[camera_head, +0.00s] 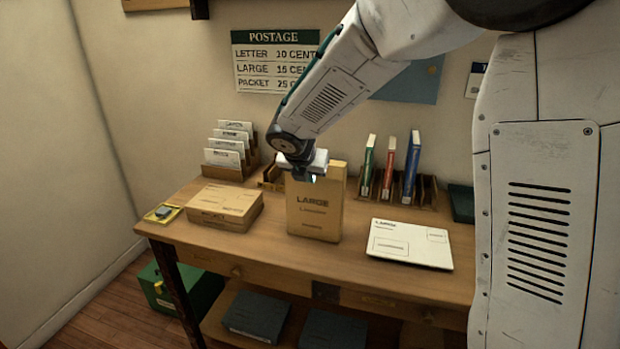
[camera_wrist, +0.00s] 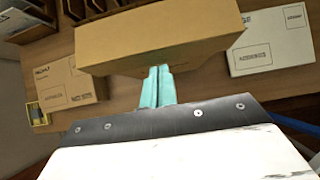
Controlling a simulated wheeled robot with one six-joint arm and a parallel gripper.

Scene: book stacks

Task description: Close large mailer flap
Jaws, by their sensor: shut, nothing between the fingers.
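The large mailer (camera_head: 314,213) is a tan, upright packet marked LARGE, standing mid-table in the head view. In the wrist view, its broad tan surface (camera_wrist: 150,38) fills the top middle. My gripper (camera_head: 303,177) is at the mailer's top, in front of its upper part in the head view. In the wrist view, the teal fingers (camera_wrist: 158,72) are together and empty, with their tips at the mailer's near edge; I cannot tell whether they touch. My wrist hides part of the mailer's top, and I cannot tell how far the flap is folded.
A tan parcel (camera_head: 226,205) lies left of the mailer, with a small yellow tray (camera_head: 162,213) beyond it. A flat white mailer (camera_head: 410,244) lies to the right. Behind stand a letter rack (camera_head: 229,157) and a book rack (camera_head: 424,195). The table's front strip is clear.

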